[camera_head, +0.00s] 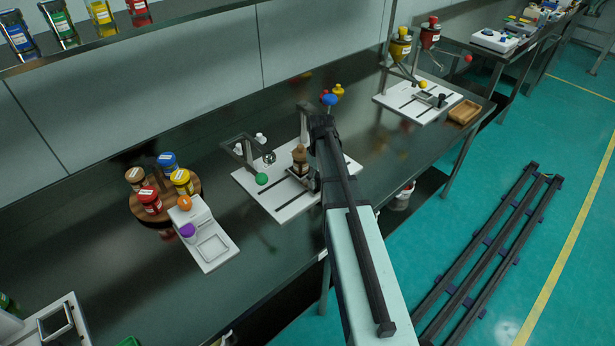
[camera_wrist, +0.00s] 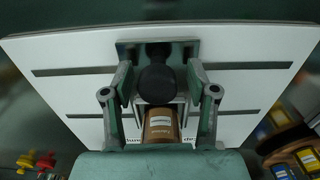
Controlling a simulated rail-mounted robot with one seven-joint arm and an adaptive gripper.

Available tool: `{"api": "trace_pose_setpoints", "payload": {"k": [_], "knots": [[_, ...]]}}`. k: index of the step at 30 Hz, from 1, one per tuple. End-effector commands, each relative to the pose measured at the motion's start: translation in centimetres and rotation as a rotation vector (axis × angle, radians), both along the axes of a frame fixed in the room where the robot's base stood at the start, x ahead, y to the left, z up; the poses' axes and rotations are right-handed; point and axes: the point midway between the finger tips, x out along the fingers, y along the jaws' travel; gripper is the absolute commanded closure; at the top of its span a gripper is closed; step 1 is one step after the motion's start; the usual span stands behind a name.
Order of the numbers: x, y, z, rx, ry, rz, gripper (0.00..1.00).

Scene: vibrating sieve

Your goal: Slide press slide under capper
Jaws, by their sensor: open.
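The capper station stands on a white base plate (camera_head: 283,211) with dark slots. Its grey frame (camera_head: 246,150) has a green ball handle (camera_head: 261,179) at the left. A brown jar (camera_head: 299,160) stands upright on the press slide (camera_head: 303,181) on the plate. In the wrist view the slide has a round black knob (camera_wrist: 156,85), with the labelled brown jar (camera_wrist: 160,124) just below it. My gripper (camera_wrist: 159,97) is open, its fingers on either side of the knob with gaps visible. In the head view my arm hides most of the gripper.
A round wooden tray (camera_head: 135,207) with several jars and a white device (camera_head: 208,246) stand left of the capper. Another station (camera_head: 418,98) with yellow and red containers and a wooden tray (camera_head: 465,111) stand right. Bare bench lies between the two stations.

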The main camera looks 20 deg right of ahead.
Motion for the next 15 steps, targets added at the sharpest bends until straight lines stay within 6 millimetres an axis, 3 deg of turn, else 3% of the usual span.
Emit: {"api": "trace_pose_setpoints", "payload": {"k": [15], "knots": [[-1.0, 2.7, 0.0, 0.001, 0.0, 0.001, 0.42]]}}
